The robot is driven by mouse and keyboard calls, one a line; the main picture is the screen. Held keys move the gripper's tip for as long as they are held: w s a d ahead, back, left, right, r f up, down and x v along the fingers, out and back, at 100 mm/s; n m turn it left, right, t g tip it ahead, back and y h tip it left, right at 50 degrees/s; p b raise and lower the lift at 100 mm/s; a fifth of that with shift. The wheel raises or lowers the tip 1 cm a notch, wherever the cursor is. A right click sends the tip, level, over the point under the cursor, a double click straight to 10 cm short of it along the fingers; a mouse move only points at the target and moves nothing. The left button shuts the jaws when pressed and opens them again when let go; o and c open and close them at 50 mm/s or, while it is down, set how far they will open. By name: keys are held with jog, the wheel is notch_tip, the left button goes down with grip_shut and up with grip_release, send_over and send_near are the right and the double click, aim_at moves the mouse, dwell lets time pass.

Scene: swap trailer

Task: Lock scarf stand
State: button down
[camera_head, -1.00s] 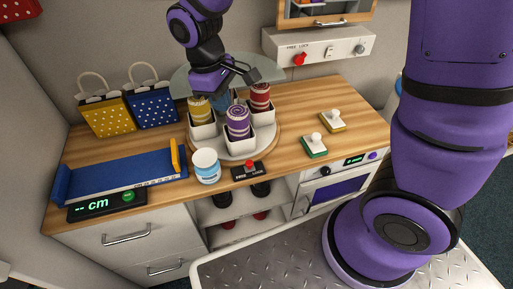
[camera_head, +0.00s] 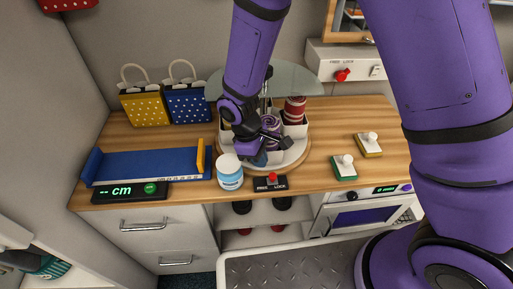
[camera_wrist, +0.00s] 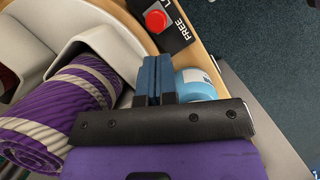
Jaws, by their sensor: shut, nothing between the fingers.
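The scarf stand (camera_head: 297,163) is a round turntable with white cups on a wooden base under a glass disc. A rolled purple striped scarf (camera_wrist: 62,110) and a red scarf (camera_head: 294,108) stand in its cups. Other cups are partly hidden by my arm. At its front is a black plate with a red knob (camera_head: 272,178), marked FREE and LOCK; the knob also shows in the wrist view (camera_wrist: 156,20). My gripper (camera_wrist: 155,72) is shut and empty, beside the purple scarf and above the counter near the plate. Its fingertips are hard to see in the head view.
A white and blue jar (camera_head: 229,172) stands left of the plate, close to my gripper. A blue measuring tray (camera_head: 145,163) with a display lies further left. Two stamps (camera_head: 344,165) stand on the right. A wall panel (camera_head: 345,65) has another red knob.

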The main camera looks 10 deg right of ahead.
aim_at(272, 173)
jog(key=shift+x, duration=1.75)
jog(key=shift+s+d, duration=0.2)
jog(key=shift+d, duration=0.95)
jog(key=shift+s+d+f, duration=0.1)
jog(key=shift+d, duration=0.1)
